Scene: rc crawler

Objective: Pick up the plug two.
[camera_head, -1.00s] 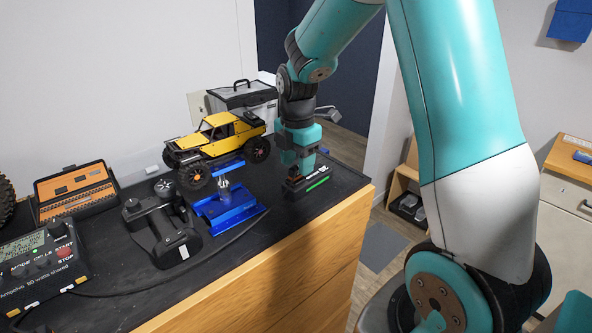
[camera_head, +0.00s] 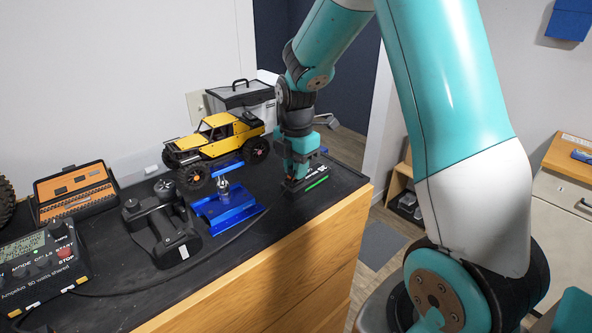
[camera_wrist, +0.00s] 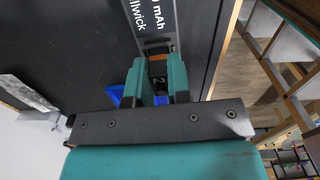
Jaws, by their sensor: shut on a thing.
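Plug two (camera_wrist: 158,69), a small dark block with an orange part and a "2" on it, sits between my fingertips in the wrist view. My gripper (camera_wrist: 158,82) has its two teal fingers closed on the plug's sides. In the head view my gripper (camera_head: 297,177) points down at the black battery pack (camera_head: 318,183), which has a green stripe and lies near the bench's right end. The pack's white lettering shows just beyond the plug in the wrist view (camera_wrist: 149,22). The plug is hidden in the head view, and I cannot tell whether it touches the pack.
A blue stand (camera_head: 228,207) is left of my gripper, with a yellow crawler (camera_head: 215,137) behind it. A black transmitter (camera_head: 160,225), a charger (camera_head: 40,262) and an orange tool case (camera_head: 75,193) are farther left. The black bench top (camera_head: 225,262) ends at a wooden front edge.

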